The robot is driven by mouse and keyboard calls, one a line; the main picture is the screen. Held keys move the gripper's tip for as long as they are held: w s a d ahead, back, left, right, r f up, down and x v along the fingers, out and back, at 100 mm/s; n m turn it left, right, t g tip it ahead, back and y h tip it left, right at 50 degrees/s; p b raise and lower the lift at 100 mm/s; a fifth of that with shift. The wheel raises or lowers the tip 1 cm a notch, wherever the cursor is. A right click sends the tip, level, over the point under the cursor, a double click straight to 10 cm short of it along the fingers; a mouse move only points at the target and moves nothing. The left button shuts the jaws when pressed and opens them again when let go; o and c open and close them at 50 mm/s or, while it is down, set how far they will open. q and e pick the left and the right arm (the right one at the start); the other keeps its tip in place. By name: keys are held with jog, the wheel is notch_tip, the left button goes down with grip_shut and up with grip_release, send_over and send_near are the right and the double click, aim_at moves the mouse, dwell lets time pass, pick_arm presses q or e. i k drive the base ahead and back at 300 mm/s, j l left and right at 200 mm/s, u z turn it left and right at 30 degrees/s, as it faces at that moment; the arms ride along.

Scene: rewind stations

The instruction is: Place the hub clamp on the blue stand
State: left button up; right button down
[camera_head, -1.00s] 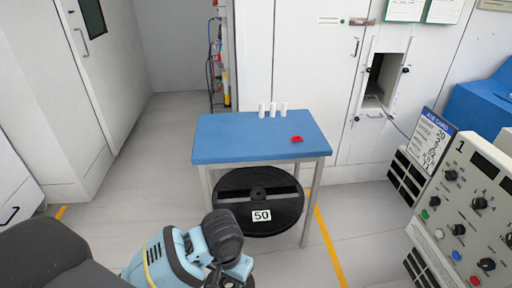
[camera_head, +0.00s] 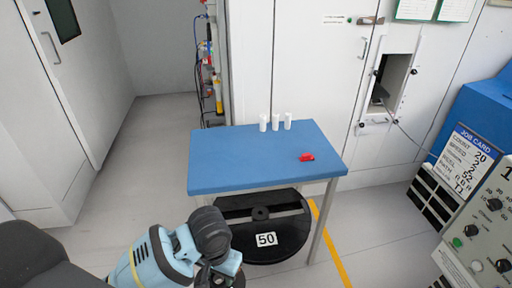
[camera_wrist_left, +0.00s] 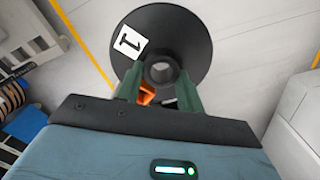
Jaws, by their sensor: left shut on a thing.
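The held piece is mostly hidden there. The blue stand (camera_head: 245,160) has a flat blue top on grey legs. My right gripper is not in view.
Several small white cylinders (camera_head: 276,122) stand at the back of the blue top, and a small red thing (camera_head: 306,157) lies near its right side. A black reel (camera_head: 290,229) labelled 50 is under the stand. A control panel (camera_head: 485,230) stands at the right. The top's left and front are clear.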

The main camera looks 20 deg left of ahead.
aim_at(223, 164)
jog(key=i+j, duration=0.35)
jog(key=j, duration=0.25)
jog(key=i, duration=0.5)
